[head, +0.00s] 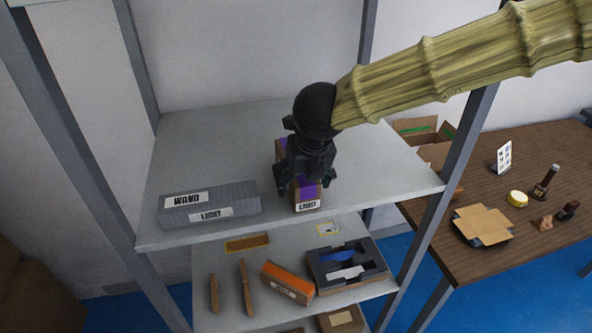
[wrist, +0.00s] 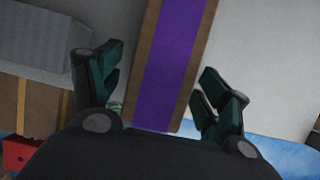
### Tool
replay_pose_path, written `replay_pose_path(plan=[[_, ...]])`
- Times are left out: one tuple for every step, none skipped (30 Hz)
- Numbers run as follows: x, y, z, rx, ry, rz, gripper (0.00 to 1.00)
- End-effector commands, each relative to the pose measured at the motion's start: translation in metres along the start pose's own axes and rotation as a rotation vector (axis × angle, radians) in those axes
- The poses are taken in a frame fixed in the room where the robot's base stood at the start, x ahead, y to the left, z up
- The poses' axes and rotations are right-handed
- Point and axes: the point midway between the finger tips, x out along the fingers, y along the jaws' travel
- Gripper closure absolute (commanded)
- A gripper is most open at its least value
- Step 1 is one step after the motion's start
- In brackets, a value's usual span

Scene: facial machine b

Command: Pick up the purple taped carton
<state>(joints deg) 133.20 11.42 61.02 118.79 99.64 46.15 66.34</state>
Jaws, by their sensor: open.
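The purple taped carton (head: 308,192) stands on the top shelf near its front edge, a brown box with a purple strip and a white label on its front end. My gripper (head: 305,183) is above it in the head view and hides much of it. In the wrist view the carton (wrist: 175,60) runs between the fingers, its purple tape along the middle. My gripper (wrist: 160,100) is open, one finger on each side, with gaps between the fingers and the carton. I cannot tell how far down the fingers reach beside it.
A grey box labelled WAND (head: 210,203) lies to the left on the same top shelf (head: 200,150). A lower shelf (head: 245,315) holds an orange-topped box (head: 288,282) and a dark tray (head: 325,270). Shelf posts rise at the corners. A wooden table (head: 500,250) stands at right.

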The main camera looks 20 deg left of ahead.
Motion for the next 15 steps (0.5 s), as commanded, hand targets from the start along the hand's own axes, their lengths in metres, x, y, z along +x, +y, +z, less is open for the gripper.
replay_pose_path(plan=[[0.0,0.0,0.0,0.0,0.0,0.0,0.23],[0.0,0.0,0.0,0.0,0.0,0.0,0.23],[0.0,0.0,0.0,0.0,0.0,0.0,0.31],[-0.0001,0.0,0.0,0.0,0.0,0.0,0.36],[-0.0001,0.0,0.0,0.0,0.0,0.0,0.41],[-0.0001,-0.0001,0.0,0.0,0.0,0.0,0.49],[-0.0001,0.0,0.0,0.0,0.0,0.0,0.54],[-0.0001,-0.0001,0.0,0.0,0.0,0.0,0.6],[-0.0002,-0.0001,0.0,0.0,0.0,0.0,0.67],[-0.0002,-0.0001,0.0,0.0,0.0,0.0,0.72],[-0.0002,-0.0001,0.0,0.0,0.0,0.0,0.75],[-0.0004,-0.0001,0.0002,0.0,0.0,0.0,0.75],[-0.0004,-0.0001,0.0002,0.0,0.0,0.0,0.75],[-0.0004,-0.0001,0.0002,0.0,0.0,0.0,0.75],[-0.0004,-0.0001,0.0002,0.0,0.0,0.0,0.75]])
